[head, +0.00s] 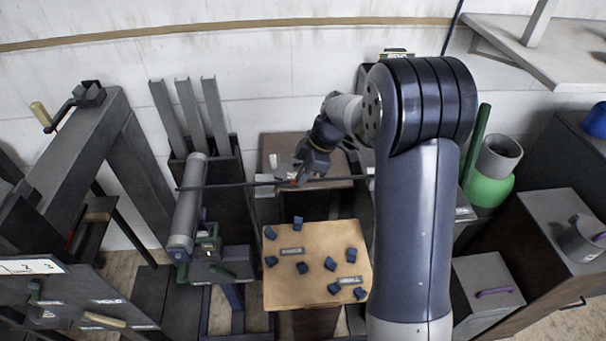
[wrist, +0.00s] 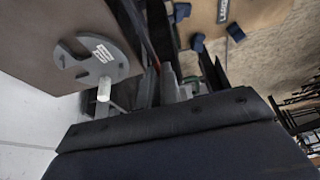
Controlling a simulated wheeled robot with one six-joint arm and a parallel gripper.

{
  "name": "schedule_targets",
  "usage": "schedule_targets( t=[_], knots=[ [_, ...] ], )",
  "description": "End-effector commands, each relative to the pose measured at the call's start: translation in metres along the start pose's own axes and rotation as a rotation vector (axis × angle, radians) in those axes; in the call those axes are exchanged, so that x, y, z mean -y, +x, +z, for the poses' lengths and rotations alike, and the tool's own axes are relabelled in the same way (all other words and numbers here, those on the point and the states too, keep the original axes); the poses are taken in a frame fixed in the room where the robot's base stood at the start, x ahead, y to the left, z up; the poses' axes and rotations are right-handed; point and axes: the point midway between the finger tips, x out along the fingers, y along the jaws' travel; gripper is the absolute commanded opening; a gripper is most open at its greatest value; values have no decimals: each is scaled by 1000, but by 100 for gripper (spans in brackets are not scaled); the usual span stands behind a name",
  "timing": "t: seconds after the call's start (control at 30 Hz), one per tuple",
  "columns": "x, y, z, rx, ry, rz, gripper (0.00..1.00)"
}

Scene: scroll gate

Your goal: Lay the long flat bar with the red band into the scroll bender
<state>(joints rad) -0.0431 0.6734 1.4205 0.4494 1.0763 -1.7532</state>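The long flat dark bar (head: 235,185) runs roughly level across the head view, with its red band (head: 291,182) near the middle. My gripper (head: 299,180) is shut on the bar at the band and holds it above the floor. A red strip (wrist: 147,45) also shows between the dark fingers in the wrist view. The wrist view shows a grey round plate (wrist: 112,62) with a slot, a label and a pale upright pin on a brown top; it may be the scroll bender. The bar is apart from it. My gripper hides part of that bench top in the head view.
A grey roller (head: 188,205) on a machine with green handles stands under the bar's left end. A tan board (head: 318,285) with several blue blocks lies below. Upright grey bars (head: 188,115) stand behind left. A green and grey container (head: 490,180) stands right of my arm.

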Motion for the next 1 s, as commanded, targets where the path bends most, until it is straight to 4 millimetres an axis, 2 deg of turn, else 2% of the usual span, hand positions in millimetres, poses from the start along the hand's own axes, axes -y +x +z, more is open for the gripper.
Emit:
schedule_targets(
  t=[0.4,0.43,0.73,1.0],
  knots=[
    [0,4,2,0,0,1,0],
    [0,4,2,0,0,1,6],
    [0,4,2,0,0,0,30],
    [0,2,2,0,0,0,30]
  ],
)
